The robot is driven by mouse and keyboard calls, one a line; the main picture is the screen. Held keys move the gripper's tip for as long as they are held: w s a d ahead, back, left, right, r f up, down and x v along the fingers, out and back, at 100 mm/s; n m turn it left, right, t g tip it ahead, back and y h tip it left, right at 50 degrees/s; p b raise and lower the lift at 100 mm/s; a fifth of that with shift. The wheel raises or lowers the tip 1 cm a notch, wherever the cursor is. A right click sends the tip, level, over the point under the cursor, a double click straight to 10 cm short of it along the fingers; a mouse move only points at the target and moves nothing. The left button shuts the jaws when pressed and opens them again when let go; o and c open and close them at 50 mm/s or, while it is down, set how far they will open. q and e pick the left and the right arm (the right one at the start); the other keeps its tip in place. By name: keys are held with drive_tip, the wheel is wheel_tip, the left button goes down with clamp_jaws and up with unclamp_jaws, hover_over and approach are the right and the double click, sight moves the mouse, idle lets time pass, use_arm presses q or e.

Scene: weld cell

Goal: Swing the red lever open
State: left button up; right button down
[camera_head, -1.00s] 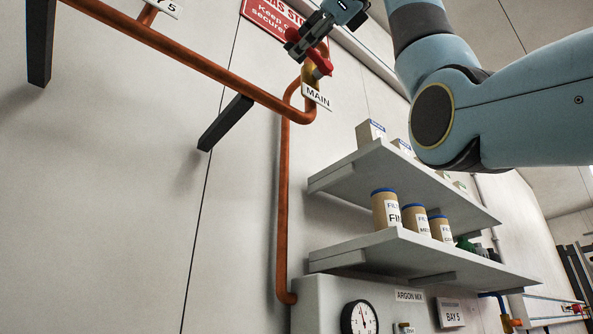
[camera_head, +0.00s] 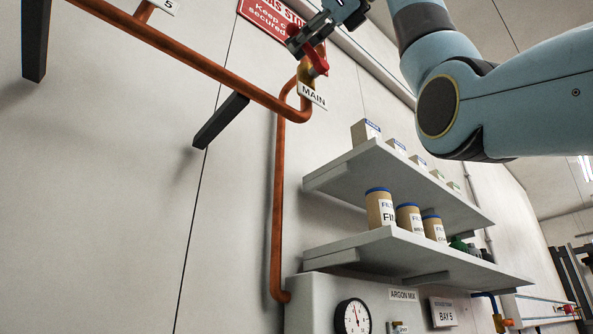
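The red lever (camera_head: 316,61) sits on the brass valve at the end of the orange pipe, just above the MAIN tag (camera_head: 312,95). My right gripper (camera_head: 301,39) comes down from the top edge and its dark fingers overlap the lever's middle. Red shows on both sides of the fingers. The fingers look in contact with the lever or very close, but whether they are closed on it is too small to tell. My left gripper is out of view.
The orange pipe (camera_head: 205,62) runs along the wall on black brackets (camera_head: 221,120). Two grey shelves (camera_head: 420,257) with boxes and tubs stand below my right arm. A red sign (camera_head: 262,22) is behind the gripper. A gauge (camera_head: 353,316) is at the bottom.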

drive_tip(key=c, duration=1.4)
unclamp_jaws()
drive_tip(key=shift+s+d+r, duration=0.2)
drive_tip(key=shift+s+d, duration=0.15)
drive_tip(key=shift+s, duration=0.05)
drive_tip(key=shift+c, duration=0.2)
drive_tip(key=shift+o, duration=0.9)
drive_tip(key=shift+w+a+f, duration=0.1)
drive_tip(key=shift+w+a, duration=0.05)
drive_tip(key=shift+w, duration=0.05)
drive_tip(key=v, duration=1.2)
